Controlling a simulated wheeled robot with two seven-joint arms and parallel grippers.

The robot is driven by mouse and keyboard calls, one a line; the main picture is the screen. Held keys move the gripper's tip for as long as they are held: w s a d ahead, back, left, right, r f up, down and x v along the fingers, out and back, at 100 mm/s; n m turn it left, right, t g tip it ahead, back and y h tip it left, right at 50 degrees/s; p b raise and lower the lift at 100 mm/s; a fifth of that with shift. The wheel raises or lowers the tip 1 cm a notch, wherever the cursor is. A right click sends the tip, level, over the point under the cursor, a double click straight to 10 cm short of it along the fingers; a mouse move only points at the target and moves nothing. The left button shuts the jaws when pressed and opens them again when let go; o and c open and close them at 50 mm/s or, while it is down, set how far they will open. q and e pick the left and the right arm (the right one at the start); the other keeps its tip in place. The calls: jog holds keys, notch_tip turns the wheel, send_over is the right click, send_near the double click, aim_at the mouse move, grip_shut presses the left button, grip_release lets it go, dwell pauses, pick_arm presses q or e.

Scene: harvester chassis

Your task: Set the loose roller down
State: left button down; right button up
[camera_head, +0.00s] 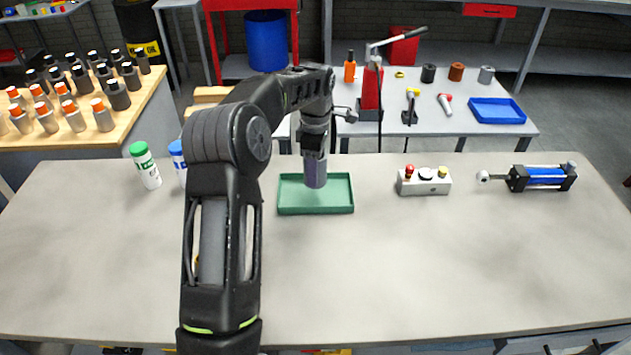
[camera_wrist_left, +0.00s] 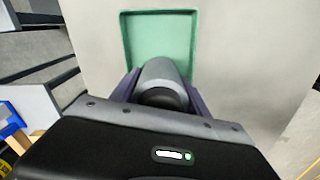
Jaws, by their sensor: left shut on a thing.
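The roller is a grey cylinder (camera_wrist_left: 162,80), seen in the left wrist view between the purple-grey fingers of my left gripper (camera_wrist_left: 158,88). My left gripper (camera_head: 315,172) is shut on it and points down over the green tray (camera_head: 316,209). In the head view the fingers mostly hide the roller. The green tray also shows in the left wrist view (camera_wrist_left: 130,45), just beyond the roller, and its visible floor is bare. Whether the roller touches the tray floor cannot be told. My right gripper is not in view.
A button box (camera_head: 424,181) and a blue cylinder actuator (camera_head: 541,178) lie to the right on the grey table (camera_head: 430,270). A green-capped bottle (camera_head: 145,165) and a blue-capped one (camera_head: 178,160) stand left, the latter partly behind my arm. The table's front right is clear.

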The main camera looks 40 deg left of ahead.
pick_arm(q)
notch_tip(320, 180, down, 4)
jog(key=shift+f+p, duration=0.1)
jog(key=shift+p, duration=0.4)
jog(key=shift+f, duration=0.35)
jog(key=shift+f, duration=0.1)
jog(key=c, duration=1)
grip_release()
jog(key=shift+f, duration=0.15)
jog(key=o, duration=0.4)
jog(key=shift+o, duration=0.2)
